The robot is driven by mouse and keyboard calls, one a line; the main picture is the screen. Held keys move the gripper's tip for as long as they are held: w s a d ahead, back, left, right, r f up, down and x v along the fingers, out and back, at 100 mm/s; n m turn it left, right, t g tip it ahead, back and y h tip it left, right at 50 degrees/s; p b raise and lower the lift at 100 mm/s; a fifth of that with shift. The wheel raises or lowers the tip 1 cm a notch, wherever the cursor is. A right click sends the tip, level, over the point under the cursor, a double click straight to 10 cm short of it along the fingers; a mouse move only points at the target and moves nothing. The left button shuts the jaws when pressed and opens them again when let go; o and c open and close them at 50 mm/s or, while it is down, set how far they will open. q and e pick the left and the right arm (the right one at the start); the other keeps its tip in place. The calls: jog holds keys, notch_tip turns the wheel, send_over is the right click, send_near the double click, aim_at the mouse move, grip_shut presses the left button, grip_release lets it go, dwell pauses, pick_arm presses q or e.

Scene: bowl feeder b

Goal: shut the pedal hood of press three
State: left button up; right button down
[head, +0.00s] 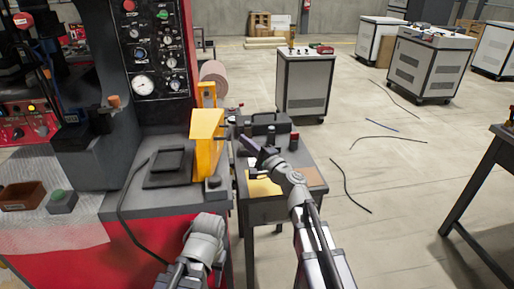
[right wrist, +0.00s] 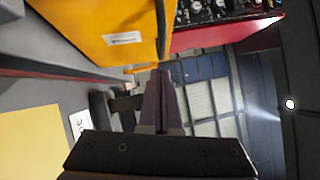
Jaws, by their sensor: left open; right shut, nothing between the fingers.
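The yellow pedal hood (head: 207,128) stands upright beside a flat black pedal plate (head: 167,166) on the grey bench of the red press. It looks raised, with the plate uncovered to its left. In the right wrist view the yellow hood (right wrist: 115,30) fills the upper left and bears a white label. My right gripper (head: 248,143) is shut and empty, just right of the hood; its purple fingers (right wrist: 160,100) point past the hood's edge. I cannot tell whether they touch it. My left gripper (head: 205,222) is open, low in front of the bench; its fingers are hard to make out.
A small grey table (head: 280,208) with a dark toolbox (head: 264,122) and several small items stands under my right gripper. The black control panel (head: 155,50) rises behind the hood. Grey cabinets (head: 303,82) stand farther back. Cables lie on the open floor at right.

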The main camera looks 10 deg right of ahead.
jog(key=shift+w+a+r, duration=0.1)
jog(key=shift+a+r, duration=0.1)
jog(key=shift+a, duration=0.45)
jog(key=shift+w+a+r, duration=0.1)
jog(key=shift+a+r, duration=0.1)
jog(key=shift+a, duration=0.45)
